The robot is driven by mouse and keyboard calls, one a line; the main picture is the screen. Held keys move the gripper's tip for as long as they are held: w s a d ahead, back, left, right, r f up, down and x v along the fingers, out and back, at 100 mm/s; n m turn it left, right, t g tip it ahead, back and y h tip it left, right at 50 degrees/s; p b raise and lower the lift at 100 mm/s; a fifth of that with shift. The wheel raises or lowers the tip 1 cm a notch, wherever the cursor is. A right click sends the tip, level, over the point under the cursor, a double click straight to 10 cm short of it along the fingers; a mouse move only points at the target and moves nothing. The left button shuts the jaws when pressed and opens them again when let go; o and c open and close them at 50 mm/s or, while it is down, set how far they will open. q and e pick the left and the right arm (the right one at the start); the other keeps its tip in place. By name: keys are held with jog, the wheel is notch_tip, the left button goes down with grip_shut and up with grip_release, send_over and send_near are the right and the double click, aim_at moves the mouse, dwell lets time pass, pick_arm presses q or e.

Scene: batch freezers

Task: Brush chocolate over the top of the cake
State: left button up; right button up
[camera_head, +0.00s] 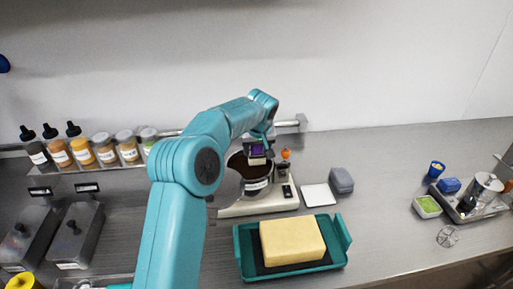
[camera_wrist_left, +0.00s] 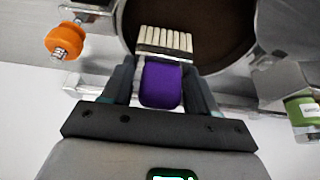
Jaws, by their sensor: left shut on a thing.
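The cake (camera_head: 292,240) is a plain pale yellow block on a teal tray (camera_head: 341,236) at the front middle of the counter. My left gripper (camera_head: 258,151) is shut on a brush with a purple handle (camera_wrist_left: 161,86). The brush's pale bristles (camera_wrist_left: 166,39) point at the dark brown chocolate in a round pot (camera_head: 250,182), which also fills the top of the left wrist view (camera_wrist_left: 222,28). The gripper is over the pot; whether the bristles touch the chocolate I cannot tell. The bristles look clean and pale. My right gripper is out of view.
The pot sits on a pale machine base (camera_head: 262,207) behind the tray. A white square plate (camera_head: 319,195) and a grey block (camera_head: 341,181) lie to its right. Several bottles and jars (camera_head: 81,150) line the back left. A metal tray (camera_head: 468,207) holds items at the right.

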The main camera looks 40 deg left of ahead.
pick_arm(q)
jog(key=shift+s+a+f, duration=0.1)
jog(key=shift+f, duration=0.2)
jog(key=shift+f+b, duration=0.1)
jog(key=shift+b, duration=0.25)
jog(key=shift+f, duration=0.15)
dwell(1.1)
notch_tip(320, 180, up, 7)
jog(key=p, duration=0.5)
dwell(0.5)
dwell(0.6)
